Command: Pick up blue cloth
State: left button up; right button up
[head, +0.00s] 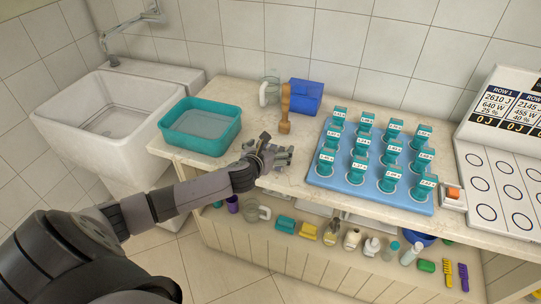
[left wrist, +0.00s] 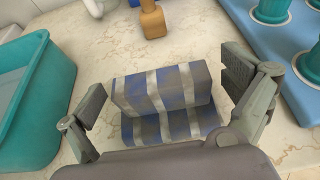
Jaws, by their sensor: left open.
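The blue cloth (left wrist: 165,103) is folded and striped in blue and grey. In the left wrist view it lies on the speckled counter between the two fingers of my left gripper (left wrist: 165,88), with a gap on each side. Its near part is hidden by the gripper body. In the head view my left gripper (head: 270,152) is over the front part of the counter and largely covers the cloth there. The gripper is open and holds nothing. My right gripper is not in view.
A teal basin (head: 200,127) stands left of the gripper. A wooden-handled tool (head: 285,110) and a blue box (head: 306,97) are behind it. A blue tray (head: 340,182) of teal-topped containers is to the right. Several bottles and brushes are on the shelf below.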

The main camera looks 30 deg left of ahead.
pick_arm(q)
jog(key=shift+c, duration=0.2)
jog(key=c, duration=1.2)
jog(key=shift+r, duration=0.1)
